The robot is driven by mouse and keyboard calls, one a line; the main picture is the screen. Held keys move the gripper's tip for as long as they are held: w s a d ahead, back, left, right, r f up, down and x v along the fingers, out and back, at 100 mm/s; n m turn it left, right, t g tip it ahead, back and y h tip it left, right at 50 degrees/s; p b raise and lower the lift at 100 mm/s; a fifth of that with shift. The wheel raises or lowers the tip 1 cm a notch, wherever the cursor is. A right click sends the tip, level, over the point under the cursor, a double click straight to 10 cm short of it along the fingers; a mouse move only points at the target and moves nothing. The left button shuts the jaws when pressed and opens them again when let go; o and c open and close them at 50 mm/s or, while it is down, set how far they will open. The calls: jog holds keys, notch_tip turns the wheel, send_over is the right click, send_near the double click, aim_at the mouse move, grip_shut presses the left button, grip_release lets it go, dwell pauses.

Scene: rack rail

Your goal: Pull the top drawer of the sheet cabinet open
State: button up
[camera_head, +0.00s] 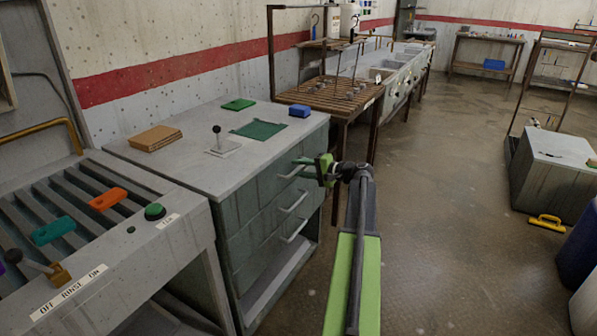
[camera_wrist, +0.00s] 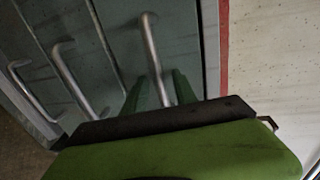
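The sheet cabinet (camera_head: 252,262) is grey-green with a pale top and a column of drawers with silver bar handles. The top drawer (camera_head: 270,188) looks flush with the front, so it appears closed. Its handle (camera_head: 289,174) is the right-hand bar handle (camera_wrist: 151,45) in the wrist view. My gripper (camera_head: 304,168) is at this handle. Its green fingers (camera_wrist: 160,92) lie on either side of the bar, with a small gap showing, so they look open around it. The gripper body hides the lower end of the handle in the wrist view.
Two lower handles (camera_head: 294,202) (camera_head: 295,231) stick out below. A brown stack (camera_head: 155,138), a green sheet (camera_head: 260,130) and a blue block (camera_head: 299,111) lie on the cabinet top. A slatted table (camera_head: 330,97) stands beyond.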

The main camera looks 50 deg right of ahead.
jog(key=shift+w, duration=0.25)
grip_shut()
dwell(1.4)
